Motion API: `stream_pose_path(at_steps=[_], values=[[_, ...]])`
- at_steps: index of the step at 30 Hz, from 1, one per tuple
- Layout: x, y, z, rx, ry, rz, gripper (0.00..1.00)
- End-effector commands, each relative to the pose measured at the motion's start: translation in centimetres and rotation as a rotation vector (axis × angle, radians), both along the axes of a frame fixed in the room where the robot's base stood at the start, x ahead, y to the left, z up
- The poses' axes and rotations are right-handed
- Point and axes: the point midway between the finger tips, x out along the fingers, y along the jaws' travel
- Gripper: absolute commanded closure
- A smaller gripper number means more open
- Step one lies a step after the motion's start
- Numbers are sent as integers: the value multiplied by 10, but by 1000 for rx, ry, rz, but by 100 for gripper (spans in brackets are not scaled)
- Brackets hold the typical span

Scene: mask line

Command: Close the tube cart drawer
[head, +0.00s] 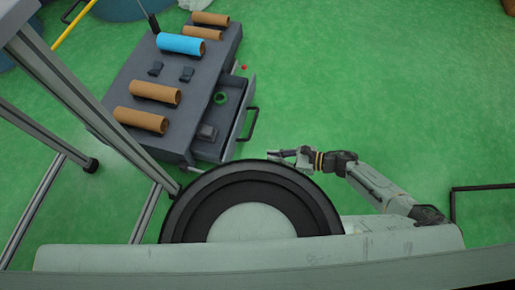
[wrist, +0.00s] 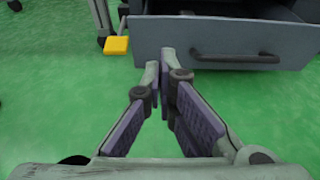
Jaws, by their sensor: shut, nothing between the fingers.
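The tube cart (head: 200,75) is a dark grey cart with tubes on its top, at the upper left of the head view. Its drawer (head: 240,118) stands pulled out on the right side, with a dark bar handle (head: 250,125). A green ring (head: 220,97) and a small grey block (head: 207,132) lie inside. In the wrist view the grey drawer front (wrist: 180,42) and handle (wrist: 235,57) cross the top. My gripper (head: 272,155) is shut and empty, just beyond the drawer's near right corner. Its fingertips (wrist: 158,66) overlap the drawer front's lower edge in the wrist view; contact is unclear.
Several brown tubes (head: 155,92) and one blue tube (head: 181,44) lie on the cart top. A yellow block-like part (wrist: 116,45) shows left of the drawer front. Metal frame posts (head: 150,205) stand at the left.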

Motion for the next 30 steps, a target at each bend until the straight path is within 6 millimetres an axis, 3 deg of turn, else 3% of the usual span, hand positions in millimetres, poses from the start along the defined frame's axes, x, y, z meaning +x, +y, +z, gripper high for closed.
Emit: stream_pose_path(at_steps=[14,18,30], values=[[28,88,-28,2,1,3,100],[35,108,-26,1,0,0,100],[41,122,-27,1,0,-3,100]])
